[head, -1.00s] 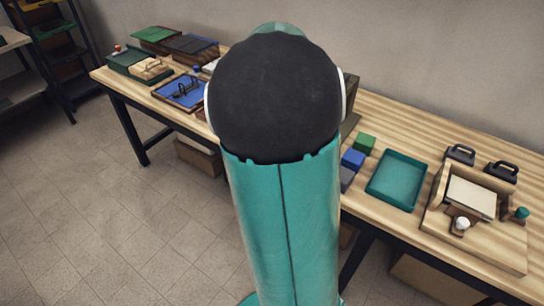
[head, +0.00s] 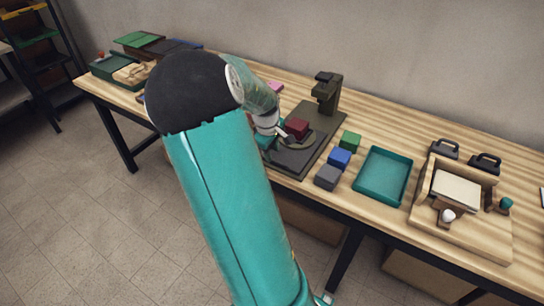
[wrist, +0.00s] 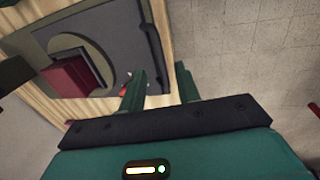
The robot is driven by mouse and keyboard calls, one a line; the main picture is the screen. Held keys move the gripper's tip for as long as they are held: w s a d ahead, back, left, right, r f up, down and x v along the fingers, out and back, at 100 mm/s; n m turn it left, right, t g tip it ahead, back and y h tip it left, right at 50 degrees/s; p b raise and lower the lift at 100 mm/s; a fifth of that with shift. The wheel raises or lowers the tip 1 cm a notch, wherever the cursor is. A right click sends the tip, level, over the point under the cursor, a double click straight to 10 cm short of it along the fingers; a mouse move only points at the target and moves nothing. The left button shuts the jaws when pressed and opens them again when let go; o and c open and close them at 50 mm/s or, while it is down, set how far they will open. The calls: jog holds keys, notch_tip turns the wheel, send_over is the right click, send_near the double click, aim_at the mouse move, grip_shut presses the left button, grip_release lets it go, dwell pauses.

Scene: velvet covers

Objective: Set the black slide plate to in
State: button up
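A dark machine with an upright column (head: 326,93) stands on the table, with a flat dark base. On the base lie a round disc (head: 306,143) and a dark red block (head: 297,128). In the wrist view the dark plate (wrist: 112,28) shows a round, lighter-rimmed area, the dark red block (wrist: 70,80) and a black bar (wrist: 152,45) along one edge. I cannot tell the slide plate's exact outline from the base. My gripper (wrist: 160,82) is open, its two green fingers apart, close to the bar's end; contact is not clear. In the head view my gripper (head: 283,136) is beside the machine's front.
Green (head: 350,141), blue (head: 340,158) and grey (head: 327,176) blocks stand right of the machine, beside a teal tray (head: 384,176). Trays and covers (head: 118,68) crowd the far left end.

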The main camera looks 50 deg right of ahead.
aim_at(273, 161)
jog(key=shift+d+f, duration=0.15)
jog(key=shift+f, duration=0.7)
jog(key=shift+d+f, duration=0.15)
jog(key=shift+f, duration=0.7)
jog(key=shift+c, duration=0.3)
grip_shut()
jog(key=shift+d, duration=0.1)
jog(key=d, duration=0.7)
jog(key=w+d, duration=0.1)
jog(key=d, duration=0.2)
jog(key=shift+w+d, duration=0.1)
jog(key=shift+d, duration=0.25)
jog(key=shift+o, duration=0.3)
grip_release()
